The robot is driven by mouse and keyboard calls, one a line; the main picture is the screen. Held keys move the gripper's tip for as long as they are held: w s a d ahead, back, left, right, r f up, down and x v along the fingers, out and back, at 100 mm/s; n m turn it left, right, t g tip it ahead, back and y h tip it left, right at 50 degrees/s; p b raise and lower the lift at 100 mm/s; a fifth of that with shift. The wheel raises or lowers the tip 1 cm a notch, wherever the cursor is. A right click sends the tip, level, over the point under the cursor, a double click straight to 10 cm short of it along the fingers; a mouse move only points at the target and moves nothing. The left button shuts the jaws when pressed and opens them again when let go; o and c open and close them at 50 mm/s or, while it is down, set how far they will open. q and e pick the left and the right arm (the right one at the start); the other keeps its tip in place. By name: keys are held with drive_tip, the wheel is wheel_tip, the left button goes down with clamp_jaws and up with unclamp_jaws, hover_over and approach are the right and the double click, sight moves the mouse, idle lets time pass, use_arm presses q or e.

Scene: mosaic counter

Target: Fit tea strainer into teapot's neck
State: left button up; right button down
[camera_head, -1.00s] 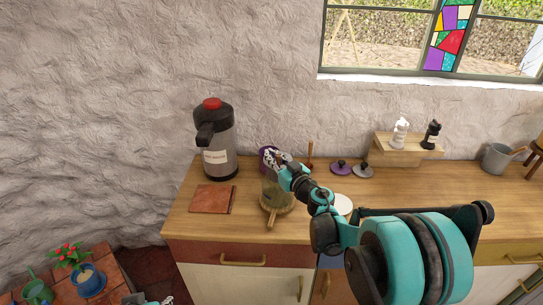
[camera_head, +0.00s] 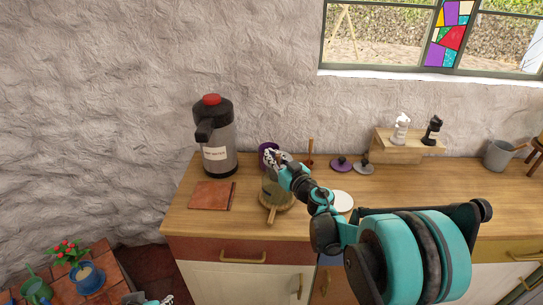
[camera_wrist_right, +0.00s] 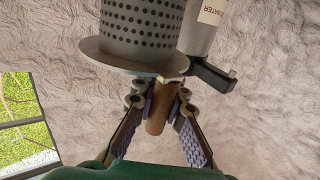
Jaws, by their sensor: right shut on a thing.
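The tea strainer (camera_wrist_right: 142,28), a grey perforated metal cup with a wide rim, fills the top of the right wrist view. My right gripper (camera_wrist_right: 160,105) is shut on its short brown knob; the gripper (camera_head: 274,158) also shows in the head view. The teapot (camera_head: 270,187), a see-through glass body, stands on the counter just below the gripper. Its neck is hidden by my gripper, and I cannot tell how the strainer stands to it. Only a bit of my left gripper (camera_head: 152,300) shows at the bottom edge; its jaws are unclear.
The teapot stands on a round wooden trivet (camera_head: 270,217). A grey water dispenser (camera_head: 218,155) is at the back left, and a reddish-brown board (camera_head: 210,195) lies in front of it. Behind are a purple cup (camera_head: 264,150) and small lids (camera_head: 364,168). A white disc (camera_head: 341,199) lies to the right.

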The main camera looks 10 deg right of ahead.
sight(271, 167)
drive_tip(key=shift+f, duration=0.2)
drive_tip(key=shift+f+b, duration=1.2)
drive_tip(key=shift+f, duration=0.1)
drive_tip(key=shift+f, duration=0.15)
drive_tip(key=shift+f+b, duration=0.6)
drive_tip(key=shift+b, duration=0.05)
drive_tip(key=shift+f, duration=0.2)
drive_tip(key=c, duration=0.9)
unclamp_jaws()
